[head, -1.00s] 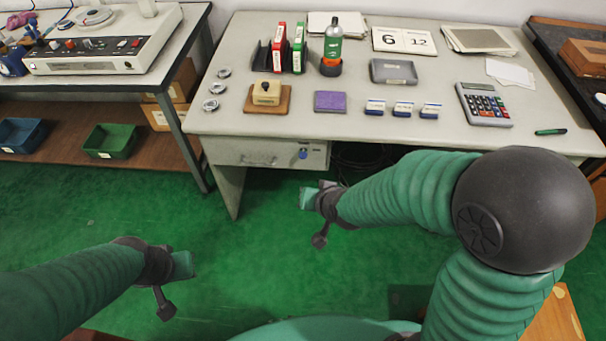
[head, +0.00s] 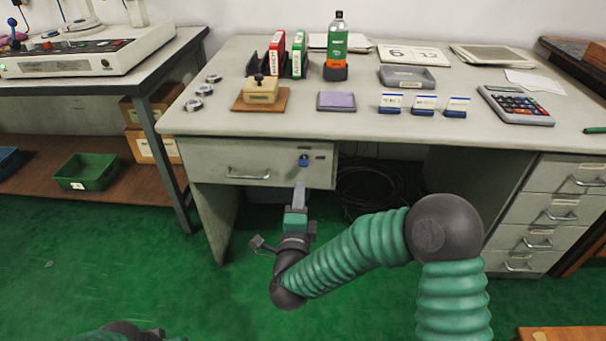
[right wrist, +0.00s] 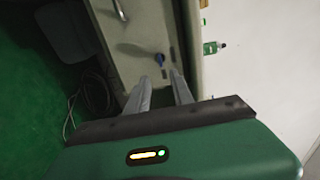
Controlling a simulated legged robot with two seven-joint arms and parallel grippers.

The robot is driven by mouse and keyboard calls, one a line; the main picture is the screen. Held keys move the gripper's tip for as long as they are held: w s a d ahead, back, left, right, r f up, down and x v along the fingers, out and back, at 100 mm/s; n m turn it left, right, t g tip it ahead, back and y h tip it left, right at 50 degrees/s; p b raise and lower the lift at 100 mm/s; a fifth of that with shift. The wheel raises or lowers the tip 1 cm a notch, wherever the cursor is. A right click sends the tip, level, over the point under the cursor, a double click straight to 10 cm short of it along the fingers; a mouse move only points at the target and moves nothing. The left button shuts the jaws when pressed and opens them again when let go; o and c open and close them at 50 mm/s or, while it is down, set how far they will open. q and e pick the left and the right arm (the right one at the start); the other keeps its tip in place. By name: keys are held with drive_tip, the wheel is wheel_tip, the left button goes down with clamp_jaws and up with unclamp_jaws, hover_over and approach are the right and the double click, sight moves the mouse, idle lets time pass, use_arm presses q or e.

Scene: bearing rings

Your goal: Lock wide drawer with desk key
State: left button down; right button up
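The wide drawer (head: 225,160) sits under the left part of the desk, its front looking flush, with a metal pull handle. The desk key (head: 304,161), with a blue head, is at the lock near the drawer's right end. It also shows in the right wrist view (right wrist: 159,59), just beyond the fingertips. My right gripper (head: 299,187) is just below and in front of the key, pointing at the drawer front. Its two fingers (right wrist: 160,84) are apart with nothing between them. My left gripper (head: 130,332) is barely in view at the bottom edge; its fingers are hidden.
The desk top (head: 350,105) above holds a stamp on a wooden base (head: 261,92), binders, a bottle (head: 338,42) and a calculator (head: 516,104). Cables (head: 370,185) lie in the open knee space. A drawer stack (head: 545,215) stands at right. The floor in front is clear.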

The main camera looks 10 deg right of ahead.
drive_tip(key=b+x, duration=0.4)
drive_tip(key=x, duration=0.7)
drive_tip(key=shift+w+f, duration=0.1)
drive_tip(key=shift+f, duration=0.1)
drive_tip(key=shift+w+d+r, duration=0.1)
drive_tip(key=shift+w+d, duration=0.05)
drive_tip(key=shift+w, duration=0.1)
clamp_jaws()
